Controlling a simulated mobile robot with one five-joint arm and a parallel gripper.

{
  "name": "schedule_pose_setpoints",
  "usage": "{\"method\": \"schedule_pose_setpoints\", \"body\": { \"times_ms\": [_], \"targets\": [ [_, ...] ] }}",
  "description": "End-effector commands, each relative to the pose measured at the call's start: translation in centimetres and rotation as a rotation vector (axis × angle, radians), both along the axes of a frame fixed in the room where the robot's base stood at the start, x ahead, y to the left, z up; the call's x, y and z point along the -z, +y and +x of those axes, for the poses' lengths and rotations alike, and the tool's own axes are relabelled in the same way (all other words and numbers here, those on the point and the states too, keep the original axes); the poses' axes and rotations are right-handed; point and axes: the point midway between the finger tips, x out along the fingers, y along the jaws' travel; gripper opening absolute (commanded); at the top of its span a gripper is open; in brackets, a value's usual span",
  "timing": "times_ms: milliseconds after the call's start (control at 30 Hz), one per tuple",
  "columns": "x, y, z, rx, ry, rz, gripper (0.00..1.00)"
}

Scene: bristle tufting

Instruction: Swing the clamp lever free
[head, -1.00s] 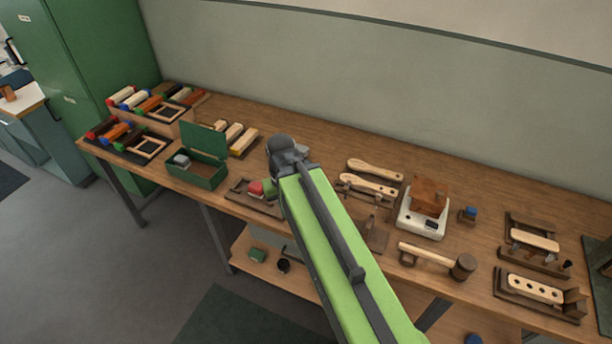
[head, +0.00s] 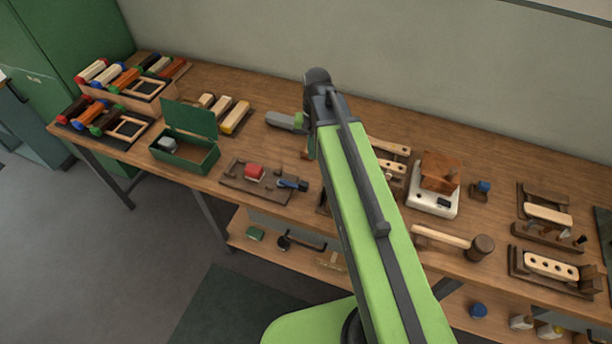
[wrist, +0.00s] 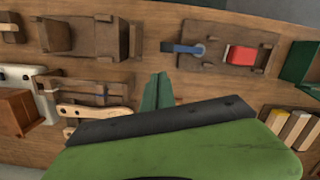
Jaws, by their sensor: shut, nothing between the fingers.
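A dark wooden fixture board (head: 236,181) lies near the front edge of the bench and bears a red block (head: 255,171). A blue lever (head: 288,184) with a dark end sits at the board's right end, pointing away from the block. In the wrist view the board (wrist: 222,36), red block (wrist: 241,55) and blue lever (wrist: 186,49) show the other way round. My gripper (wrist: 157,92) has its green fingers shut together, empty. In the wrist picture its tips are just below and left of the lever, apart from it. In the head view my arm partly hides the gripper.
A green open-lidded box (head: 187,155) stands left of the fixture. To the right are a white device (head: 433,198) with a brown block, a mallet (head: 455,242) and more wooden fixtures (head: 545,267). Pale wooden handles (head: 392,147) lie partly behind my arm.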

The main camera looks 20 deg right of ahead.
Motion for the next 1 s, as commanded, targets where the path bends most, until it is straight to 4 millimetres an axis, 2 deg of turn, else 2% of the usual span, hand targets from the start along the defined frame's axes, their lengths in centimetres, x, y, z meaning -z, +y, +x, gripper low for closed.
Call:
{"method": "schedule_pose_setpoints", "body": {
  "times_ms": [33,133,233,667,867,1000],
  "targets": [
    [0.9,-0.8,2.3,0.083,0.032,0.010,0.00],
    [1.2,-1.8,4.1,0.225,0.091,0.024,0.00],
    [1.2,-2.3,4.8,0.303,0.125,0.031,0.00],
    [1.6,-2.2,4.5,0.321,0.134,0.032,0.00],
    [4.1,-1.9,4.1,0.320,0.133,0.031,0.00],
    [7.0,-1.5,3.5,0.319,0.133,0.031,0.00]
  ]
}}
